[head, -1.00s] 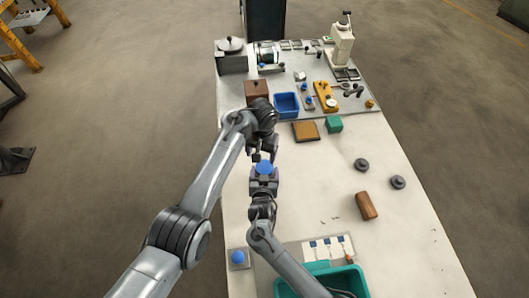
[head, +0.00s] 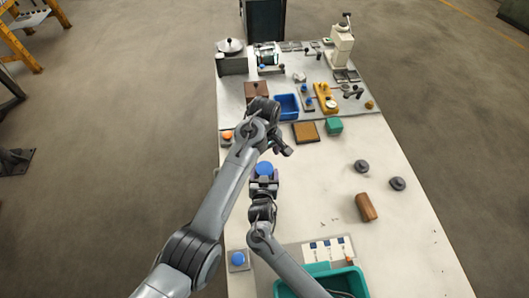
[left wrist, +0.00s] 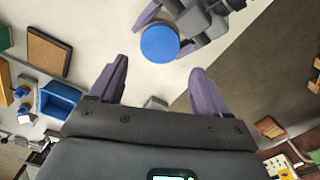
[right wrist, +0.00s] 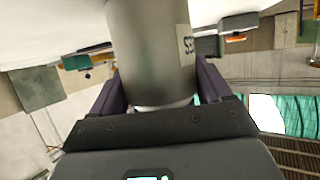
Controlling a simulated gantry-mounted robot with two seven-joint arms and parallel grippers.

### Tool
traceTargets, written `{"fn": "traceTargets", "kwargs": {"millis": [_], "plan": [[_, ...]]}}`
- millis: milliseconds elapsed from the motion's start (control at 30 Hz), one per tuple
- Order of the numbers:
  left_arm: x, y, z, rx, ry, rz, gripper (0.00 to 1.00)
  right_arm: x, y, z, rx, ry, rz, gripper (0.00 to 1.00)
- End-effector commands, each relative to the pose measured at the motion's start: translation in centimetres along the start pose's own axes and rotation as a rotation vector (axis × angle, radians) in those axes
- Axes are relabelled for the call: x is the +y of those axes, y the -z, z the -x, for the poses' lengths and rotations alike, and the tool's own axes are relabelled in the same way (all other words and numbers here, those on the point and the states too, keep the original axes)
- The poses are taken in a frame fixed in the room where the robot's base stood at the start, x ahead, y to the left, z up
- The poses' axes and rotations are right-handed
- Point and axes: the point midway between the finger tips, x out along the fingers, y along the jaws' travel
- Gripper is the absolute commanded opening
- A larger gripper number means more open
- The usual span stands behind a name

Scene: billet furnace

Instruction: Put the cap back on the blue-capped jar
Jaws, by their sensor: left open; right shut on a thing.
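The jar is a grey metal cylinder (right wrist: 150,50) with a partly visible label, held between the fingers of my right gripper (right wrist: 155,85). The blue cap (head: 264,168) sits on top of the jar, and in the left wrist view it is a round blue disc (left wrist: 160,43). Whether it is screwed tight cannot be told. My right gripper (head: 264,182) is shut on the jar. My left gripper (head: 284,150) is open and empty, just beyond and above the cap. In the left wrist view its spread fingers (left wrist: 158,75) are apart from the cap.
A blue bin (head: 287,106), a brown board (head: 305,132) and a green block (head: 334,125) lie farther back. A teal crate (head: 350,280) and a blue button box (head: 238,260) are near the front.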

Motion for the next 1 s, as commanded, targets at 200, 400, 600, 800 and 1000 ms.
{"fn": "traceTargets", "kwargs": {"millis": [200, 400, 600, 800, 1000], "plan": [[0.0, 0.0, -0.7, -0.001, 0.002, -0.001, 0.77, 0.0, -0.1, 0.0, -0.001, 0.0, 0.0, 0.0], [-0.1, 0.0, -2.9, -0.002, 0.003, 0.0, 0.77, 0.0, -0.1, 0.0, -0.001, 0.0, 0.001, 0.0], [-0.1, 0.0, -5.5, -0.001, 0.003, -0.001, 0.77, 0.0, -0.1, 0.0, -0.001, 0.0, 0.001, 0.0], [0.0, 0.1, -7.3, 0.0, 0.002, -0.002, 0.77, 0.0, -0.1, 0.0, -0.001, 0.0, 0.001, 0.0], [0.0, 0.0, -8.0, 0.0, 0.001, -0.001, 0.77, 0.0, -0.1, 0.0, -0.001, 0.0, 0.001, 0.0]]}}
